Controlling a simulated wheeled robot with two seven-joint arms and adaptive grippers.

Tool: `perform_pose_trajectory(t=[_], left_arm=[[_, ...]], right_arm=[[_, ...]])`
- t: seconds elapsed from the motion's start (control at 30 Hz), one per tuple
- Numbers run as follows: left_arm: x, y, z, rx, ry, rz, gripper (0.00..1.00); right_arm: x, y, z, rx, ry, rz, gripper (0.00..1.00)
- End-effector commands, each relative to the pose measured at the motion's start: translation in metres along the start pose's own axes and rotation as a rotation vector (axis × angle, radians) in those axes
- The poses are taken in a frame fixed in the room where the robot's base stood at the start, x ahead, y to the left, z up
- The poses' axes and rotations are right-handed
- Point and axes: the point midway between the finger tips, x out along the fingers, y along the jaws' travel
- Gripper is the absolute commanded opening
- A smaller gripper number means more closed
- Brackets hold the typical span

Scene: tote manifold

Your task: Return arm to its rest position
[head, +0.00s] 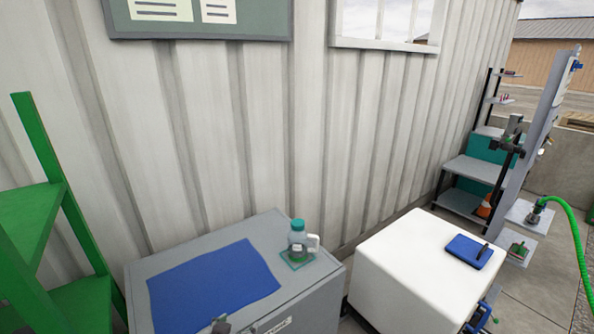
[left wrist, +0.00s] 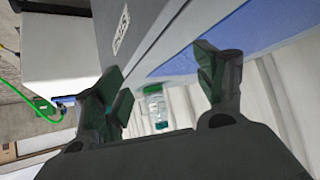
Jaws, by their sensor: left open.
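My left gripper (left wrist: 165,82) is open in the left wrist view, with its two dark fingers spread and nothing between their tips. The view is tilted, and the grey cabinet (left wrist: 150,22) and its blue mat (left wrist: 275,28) lie beyond the fingers. In the head view I cannot clearly make out the left arm; a small dark piece at the bottom edge, by the cabinet's front, is too small to identify.
A clear bottle with a teal cap (head: 297,240) stands upright on the grey cabinet (head: 325,283), right of the blue mat (head: 212,285). A white box (head: 400,270) bearing a blue tray (head: 468,250) stands to the right. Green shelving (head: 45,240) is at left; a corrugated wall (head: 240,130) stands behind.

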Motion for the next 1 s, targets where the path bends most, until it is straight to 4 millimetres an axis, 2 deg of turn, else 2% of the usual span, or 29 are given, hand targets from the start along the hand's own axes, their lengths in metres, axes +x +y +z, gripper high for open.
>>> perform_pose_trajectory(t=[0.3, 0.43, 1.0], left_arm=[[-0.038, -0.018, 0.059, -0.023, -0.263, -0.037, 0.71], [-0.054, -0.022, 0.08, -0.03, -0.354, -0.041, 0.71], [-0.097, -0.029, 0.122, -0.044, -0.557, -0.038, 0.71]], right_arm=[[0.0, 0.0, 0.0, 0.0, 0.0, 0.0, 0.89], [0.0, 0.0, 0.0, 0.0, 0.0, 0.0, 0.89], [0.0, 0.0, 0.0, 0.0, 0.0, 0.0, 0.89]])
